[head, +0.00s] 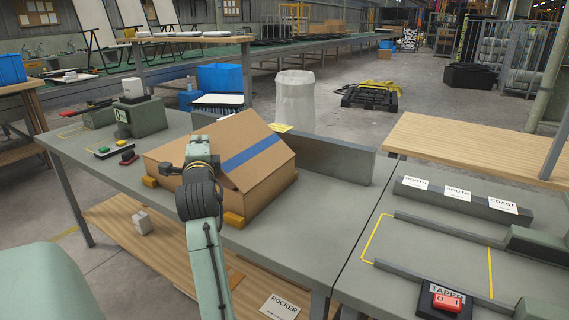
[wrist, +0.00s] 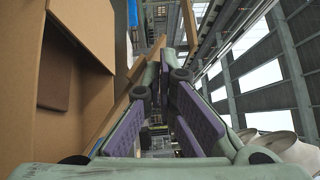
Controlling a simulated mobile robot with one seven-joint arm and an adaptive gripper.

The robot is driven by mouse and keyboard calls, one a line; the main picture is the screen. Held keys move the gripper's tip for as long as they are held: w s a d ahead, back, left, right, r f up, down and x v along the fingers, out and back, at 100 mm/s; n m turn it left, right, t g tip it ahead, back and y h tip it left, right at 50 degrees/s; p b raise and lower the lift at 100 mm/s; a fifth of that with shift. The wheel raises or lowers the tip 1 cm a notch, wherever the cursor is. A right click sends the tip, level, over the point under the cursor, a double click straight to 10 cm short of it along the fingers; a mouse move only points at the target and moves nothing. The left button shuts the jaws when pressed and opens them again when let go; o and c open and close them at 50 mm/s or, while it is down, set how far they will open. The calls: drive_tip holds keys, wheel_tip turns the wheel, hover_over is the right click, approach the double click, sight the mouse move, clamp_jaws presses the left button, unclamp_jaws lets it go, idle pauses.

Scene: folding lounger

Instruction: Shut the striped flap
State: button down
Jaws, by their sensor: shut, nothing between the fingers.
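The striped flap (head: 252,149) is a brown cardboard panel with a blue stripe across it, on top of the cardboard box (head: 262,190). It slopes, and a dark gap shows under its near edge, so it does not look flat. My gripper (wrist: 168,75) is shut and empty beside the box. In the head view it is at the box's near left side, its fingertips hard to make out.
Yellow blocks (head: 234,220) sit at the box's lower corners on the grey bench (head: 310,230). A low grey wall (head: 335,160) stands behind the box. Bench right of the box is clear.

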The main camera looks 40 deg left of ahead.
drive_tip(key=s+a+f+n+g+h+p, duration=0.1)
drive_tip(key=a+f+n+h+p, duration=0.1)
drive_tip(key=f, duration=0.6)
drive_tip(key=shift+s+a+f+n+g+h, duration=0.15)
drive_tip(key=shift+a+f+n+g+h, duration=0.35)
drive_tip(key=shift+a, duration=0.85)
drive_tip(key=shift+r, duration=0.25)
drive_tip(key=shift+r, duration=0.15)
